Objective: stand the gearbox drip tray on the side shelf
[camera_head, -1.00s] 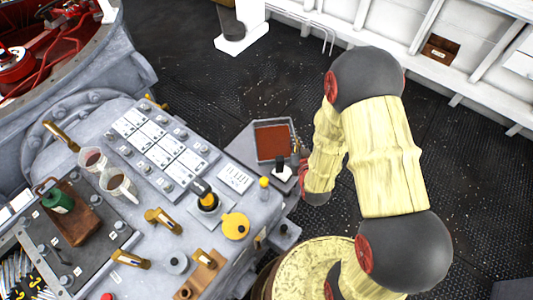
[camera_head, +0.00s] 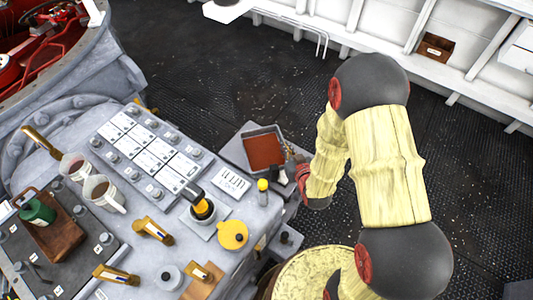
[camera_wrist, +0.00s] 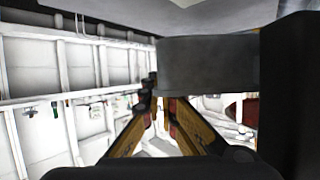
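The drip tray (camera_head: 263,150) is a grey, square-rimmed tray with a red-brown inside. In the head view it is at the grey side shelf (camera_head: 232,153), beside the machine block. I cannot tell whether its underside rests fully on the shelf. My gripper (camera_head: 289,158) is at the tray's right edge, partly hidden by my forearm. In the wrist view the fingers (camera_wrist: 160,103) come close together at a large grey wall (camera_wrist: 207,66), which looks like the tray's side. They appear closed on its edge, though the contact is largely hidden.
A small white-based item (camera_head: 279,175) stands just below the tray. Open dark floor (camera_head: 215,75) lies beyond the shelf.

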